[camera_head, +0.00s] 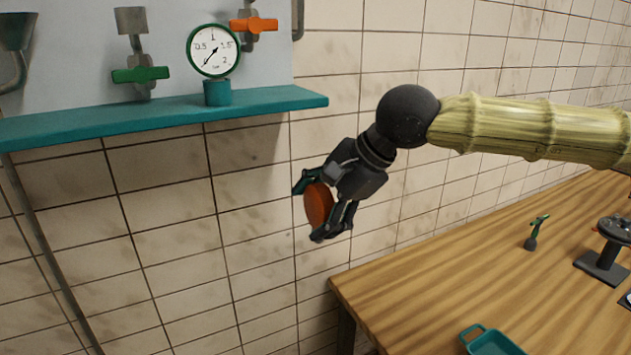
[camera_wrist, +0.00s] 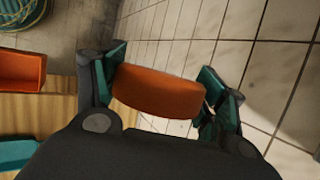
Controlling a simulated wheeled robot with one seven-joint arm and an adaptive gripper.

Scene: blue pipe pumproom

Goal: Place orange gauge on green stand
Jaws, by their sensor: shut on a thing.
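My gripper (camera_head: 314,210) is shut on the orange gauge (camera_head: 319,203), a round orange disc seen side-on, held in the air left of the table and below the shelf. In the wrist view the gauge (camera_wrist: 158,92) lies between the two teal-tipped fingers of my gripper (camera_wrist: 165,88); its dial face does not show. A short teal-green cylindrical stand (camera_head: 217,93) is on the wall shelf at the upper left. A green-rimmed white gauge (camera_head: 213,50) sits on top of this stand. No other green stand is clear in view.
The teal shelf (camera_head: 120,122) holds a green-handled valve (camera_head: 140,75) and sits below an orange-handled valve (camera_head: 253,25). The wooden table (camera_head: 450,290) carries a teal tray (camera_head: 490,343), a small green-handled item (camera_head: 536,234) and a dark stand (camera_head: 602,265). The wrist view shows an orange bin (camera_wrist: 20,72).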

